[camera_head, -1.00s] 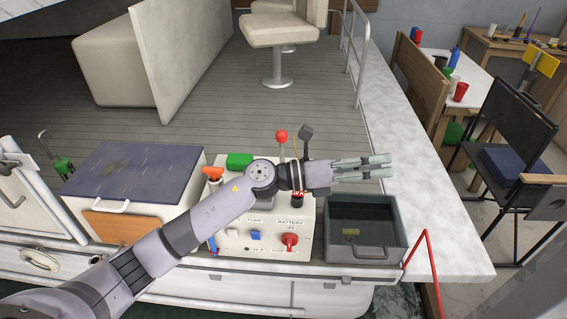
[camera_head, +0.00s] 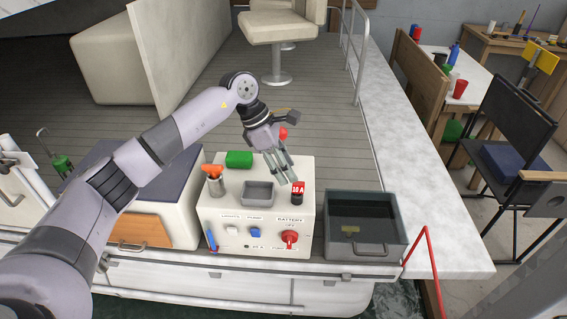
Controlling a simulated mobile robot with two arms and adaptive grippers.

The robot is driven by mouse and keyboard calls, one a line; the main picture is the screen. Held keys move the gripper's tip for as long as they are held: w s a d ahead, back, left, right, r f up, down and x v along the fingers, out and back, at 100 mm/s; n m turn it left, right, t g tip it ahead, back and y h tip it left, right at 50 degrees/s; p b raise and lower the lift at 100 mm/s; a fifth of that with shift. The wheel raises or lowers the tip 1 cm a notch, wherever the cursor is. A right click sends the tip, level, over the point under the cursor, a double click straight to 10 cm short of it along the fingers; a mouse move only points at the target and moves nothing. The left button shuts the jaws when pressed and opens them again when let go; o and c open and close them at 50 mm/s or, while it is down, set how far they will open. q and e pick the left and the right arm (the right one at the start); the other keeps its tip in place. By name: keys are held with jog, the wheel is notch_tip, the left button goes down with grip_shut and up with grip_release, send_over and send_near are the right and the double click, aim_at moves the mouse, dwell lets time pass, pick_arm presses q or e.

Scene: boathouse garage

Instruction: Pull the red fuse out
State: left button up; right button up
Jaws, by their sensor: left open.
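The red fuse (camera_head: 298,187), marked "10 A", stands upright in a black holder (camera_head: 297,198) on top of the white control box (camera_head: 263,223), at its right side. My left gripper (camera_head: 284,172) is open and points down just behind and to the left of the fuse. Its fingers look empty, and I cannot tell whether they touch the fuse. A red knob (camera_head: 283,133) shows beside the gripper's body. My right gripper is not in view.
On the box are a small grey tray (camera_head: 258,193), a green block (camera_head: 239,159) and an orange-handled tool (camera_head: 213,176). A red battery switch (camera_head: 289,239) is on the front. A dark grey bin (camera_head: 365,247) stands to the right, near a red rail (camera_head: 427,262).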

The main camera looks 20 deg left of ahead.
aim_at(298, 185)
pick_arm(q)
jog(key=b+x, duration=0.2)
jog(key=x, duration=0.3)
jog(key=shift+d+f+b, duration=0.1)
jog(key=shift+f+b, duration=0.15)
jog(key=shift+b, duration=0.15)
jog(key=shift+b+x, duration=0.8)
jog(key=shift+x, duration=0.2)
jog(key=shift+c, duration=0.4)
jog(key=shift+r, duration=0.1)
grip_shut()
jog(key=shift+r, duration=0.15)
